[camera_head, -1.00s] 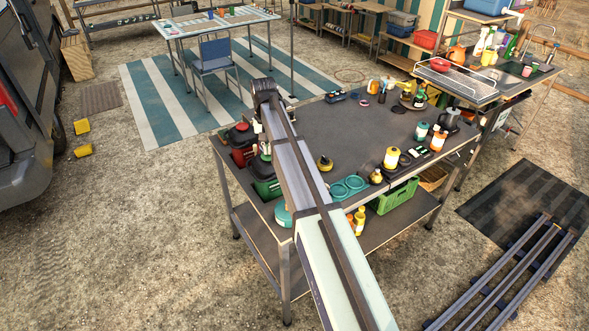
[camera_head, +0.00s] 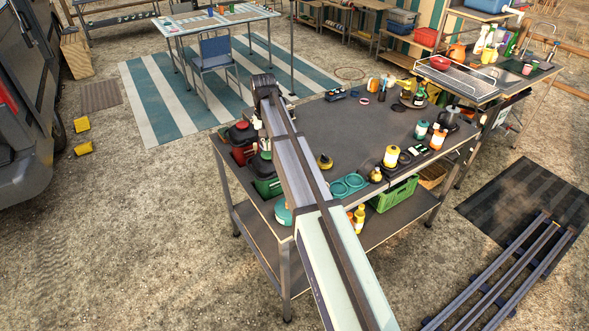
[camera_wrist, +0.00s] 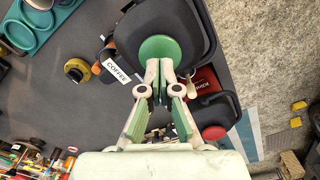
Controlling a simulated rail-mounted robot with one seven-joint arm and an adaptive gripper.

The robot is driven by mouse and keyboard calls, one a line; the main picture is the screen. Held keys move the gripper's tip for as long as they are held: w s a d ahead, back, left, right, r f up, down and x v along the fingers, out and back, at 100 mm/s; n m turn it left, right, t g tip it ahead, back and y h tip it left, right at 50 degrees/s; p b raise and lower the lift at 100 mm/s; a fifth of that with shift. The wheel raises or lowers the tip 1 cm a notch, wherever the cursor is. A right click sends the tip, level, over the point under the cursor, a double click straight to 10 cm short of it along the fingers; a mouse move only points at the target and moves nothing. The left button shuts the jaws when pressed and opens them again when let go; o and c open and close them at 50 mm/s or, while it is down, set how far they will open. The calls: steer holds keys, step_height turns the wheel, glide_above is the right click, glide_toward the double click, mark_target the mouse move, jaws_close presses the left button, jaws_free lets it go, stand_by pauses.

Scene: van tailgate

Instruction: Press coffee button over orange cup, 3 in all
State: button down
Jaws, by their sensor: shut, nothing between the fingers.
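In the wrist view, a round green button (camera_wrist: 160,47) sits on the dark top of a machine (camera_wrist: 190,28) with a white label reading COFFEE (camera_wrist: 117,70). My gripper (camera_wrist: 160,92) is shut and empty, with its tips at or just over the button's near edge. I cannot tell whether they touch it. A bit of orange (camera_wrist: 97,68) shows beside the label, perhaps the orange cup, mostly hidden. In the head view the green machine (camera_head: 266,186) stands at the table's left end, partly behind my arm.
A red machine (camera_wrist: 205,80) with a red button (camera_wrist: 213,132) stands close by. A black and yellow item (camera_wrist: 77,70) and teal round holders (camera_wrist: 38,28) are to the left. Several bottles (camera_head: 391,157) stand on the table's right side. The table's middle (camera_head: 335,125) is clear.

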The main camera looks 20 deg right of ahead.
mark_target(268, 153)
steer(key=shift+f, duration=0.15)
steer(key=shift+f+b, duration=0.55)
steer(key=shift+f, duration=1.1)
steer(key=shift+r+p, duration=1.15)
steer(key=shift+r, duration=0.75)
steer(key=shift+f, duration=0.25)
